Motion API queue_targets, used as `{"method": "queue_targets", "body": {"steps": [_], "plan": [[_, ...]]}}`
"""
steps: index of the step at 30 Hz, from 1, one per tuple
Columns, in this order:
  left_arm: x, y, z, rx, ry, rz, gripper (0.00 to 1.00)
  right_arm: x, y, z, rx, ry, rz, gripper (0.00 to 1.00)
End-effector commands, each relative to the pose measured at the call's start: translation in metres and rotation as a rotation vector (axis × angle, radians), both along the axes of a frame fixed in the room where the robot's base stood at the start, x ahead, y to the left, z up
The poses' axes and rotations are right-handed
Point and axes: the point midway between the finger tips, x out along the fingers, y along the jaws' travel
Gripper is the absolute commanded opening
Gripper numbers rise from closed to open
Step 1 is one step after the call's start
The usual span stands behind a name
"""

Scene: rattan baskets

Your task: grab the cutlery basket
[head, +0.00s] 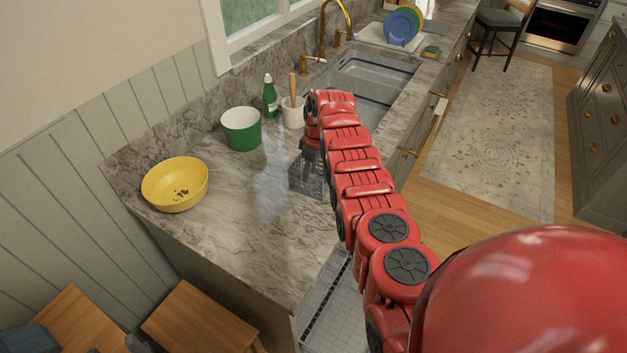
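The cutlery basket (298,183), a small dark grey mesh box, stands on the marble counter near its front edge. My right arm reaches over the counter from the lower right and hides the basket's right side. My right gripper (310,166) points down at the basket, with its dark fingers at or just inside the top. The fingers are small and partly covered by the arm, so I cannot tell if they are open or closed on the basket. My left gripper is out of view.
A yellow bowl (172,186) with dark bits, a green container (241,130), a green bottle (270,97) and a white utensil crock (292,114) stand on the counter. The sink (372,75) lies beyond. A white rack (333,308) is below the counter edge. Wooden stools (200,320) stand lower left.

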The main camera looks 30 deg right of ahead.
Motion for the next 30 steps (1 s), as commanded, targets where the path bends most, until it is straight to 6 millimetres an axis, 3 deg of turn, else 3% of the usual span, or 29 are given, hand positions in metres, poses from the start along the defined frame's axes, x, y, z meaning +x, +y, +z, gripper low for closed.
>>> {"method": "queue_targets", "body": {"steps": [8,16,26,30], "plan": [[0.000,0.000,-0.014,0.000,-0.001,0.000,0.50,0.002,0.003,-0.018,0.001,0.000,0.001,0.39],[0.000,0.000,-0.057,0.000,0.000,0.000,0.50,0.006,0.009,-0.055,-0.001,-0.003,0.001,0.39],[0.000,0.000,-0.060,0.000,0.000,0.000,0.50,0.006,0.010,-0.054,0.000,-0.001,0.000,0.39],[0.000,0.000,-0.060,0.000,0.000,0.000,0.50,0.006,0.010,-0.054,0.000,-0.001,0.000,0.15]]}}
